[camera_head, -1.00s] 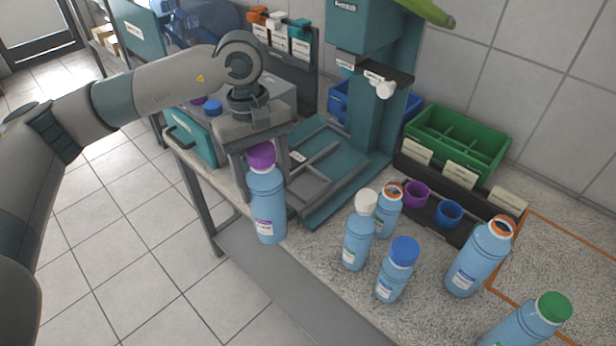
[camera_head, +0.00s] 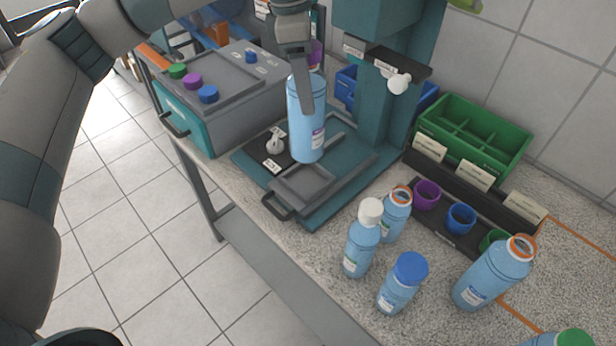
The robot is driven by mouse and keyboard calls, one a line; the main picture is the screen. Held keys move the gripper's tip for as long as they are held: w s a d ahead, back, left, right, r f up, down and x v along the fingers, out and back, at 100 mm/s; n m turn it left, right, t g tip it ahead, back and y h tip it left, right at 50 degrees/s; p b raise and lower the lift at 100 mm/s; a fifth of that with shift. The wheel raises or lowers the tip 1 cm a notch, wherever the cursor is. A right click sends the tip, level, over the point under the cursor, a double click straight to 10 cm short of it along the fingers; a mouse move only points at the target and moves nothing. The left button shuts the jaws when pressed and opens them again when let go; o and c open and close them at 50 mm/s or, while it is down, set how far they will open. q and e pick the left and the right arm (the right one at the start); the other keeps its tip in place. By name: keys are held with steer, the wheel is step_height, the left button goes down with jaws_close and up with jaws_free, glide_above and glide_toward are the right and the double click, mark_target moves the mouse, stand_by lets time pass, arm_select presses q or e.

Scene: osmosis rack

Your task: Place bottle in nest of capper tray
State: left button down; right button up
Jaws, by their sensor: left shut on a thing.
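My left gripper (camera_head: 303,88) is shut on a light blue bottle with a purple cap, seen from above at the capping machine. The bottle (camera_head: 307,135) is upright, its cap mostly hidden behind the gripper. It is over the back part of the teal capper base; I cannot tell whether its bottom touches. The grey capper tray (camera_head: 303,187), with a dark handle, is in front of the bottle, and the bottle hides part of it. My right gripper is not in view.
The teal capper column (camera_head: 385,110) with a white knob (camera_head: 399,83) stands right of the bottle. A grey box (camera_head: 225,100) with coloured caps is at left. A white-capped bottle (camera_head: 361,245), a blue-capped bottle (camera_head: 400,290) and others stand at front right. A green bin (camera_head: 470,135) is behind.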

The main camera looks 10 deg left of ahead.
arm_select(q)
steer(key=shift+r, duration=0.15)
step_height(320, 180, down, 6)
steer(key=p, duration=0.2)
steer(key=shift+f, duration=0.2)
stand_by(0.3)
